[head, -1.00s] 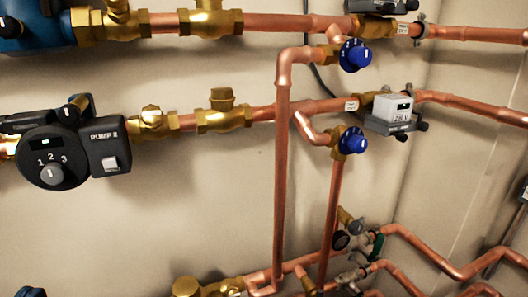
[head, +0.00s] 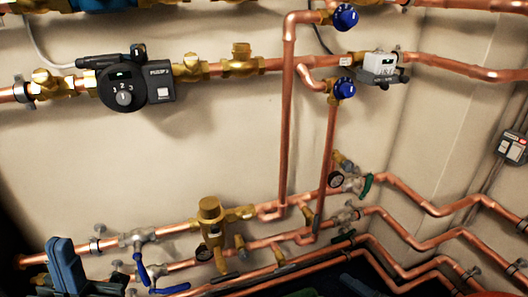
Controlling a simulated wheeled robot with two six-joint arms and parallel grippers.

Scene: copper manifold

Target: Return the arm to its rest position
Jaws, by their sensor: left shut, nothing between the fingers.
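My right gripper is not in view.
On the wall are a black pump (head: 124,88), blue dials (head: 344,88) and a white meter (head: 380,66).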

